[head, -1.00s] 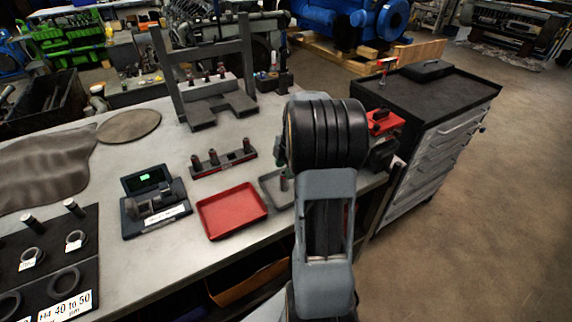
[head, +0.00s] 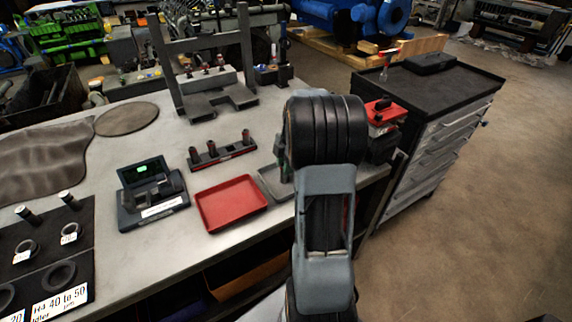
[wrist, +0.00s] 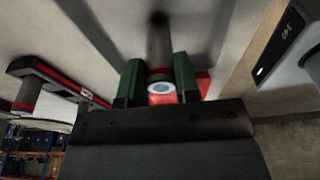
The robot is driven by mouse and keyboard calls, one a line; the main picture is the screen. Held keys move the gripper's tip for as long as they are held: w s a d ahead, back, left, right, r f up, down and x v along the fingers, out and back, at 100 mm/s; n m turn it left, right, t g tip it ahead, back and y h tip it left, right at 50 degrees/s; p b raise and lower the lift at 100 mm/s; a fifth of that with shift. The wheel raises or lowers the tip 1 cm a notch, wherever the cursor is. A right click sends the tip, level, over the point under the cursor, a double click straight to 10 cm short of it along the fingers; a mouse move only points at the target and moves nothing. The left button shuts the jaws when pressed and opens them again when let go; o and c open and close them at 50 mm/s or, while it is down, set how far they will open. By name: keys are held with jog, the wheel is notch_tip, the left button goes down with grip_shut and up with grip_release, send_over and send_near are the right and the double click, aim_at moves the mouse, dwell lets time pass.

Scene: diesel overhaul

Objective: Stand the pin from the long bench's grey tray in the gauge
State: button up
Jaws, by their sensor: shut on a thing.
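My gripper (wrist: 159,82) has green fingers shut on a dark cylindrical pin (wrist: 160,45), which has a red band and a pale round end. In the head view, my gripper's green fingers (head: 284,160) show at the grey tray (head: 268,184), partly hidden behind my arm. The pin is not clear there, and I cannot tell whether it still touches the tray. The gauge (head: 152,196), a dark block with a lit green display, stands on the long bench, left of the red tray.
A red tray (head: 231,203) lies between the gauge and the grey tray. A rack (head: 222,152) with upright pins stands behind it. A dark press-like frame (head: 205,95) rises farther back. A black-topped drawer cabinet (head: 430,95) stands to the right.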

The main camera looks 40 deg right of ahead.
jog(key=shift+c, duration=1)
jog(key=shift+r, duration=0.1)
jog(key=shift+r+p, duration=1.8)
jog(key=shift+r, duration=0.85)
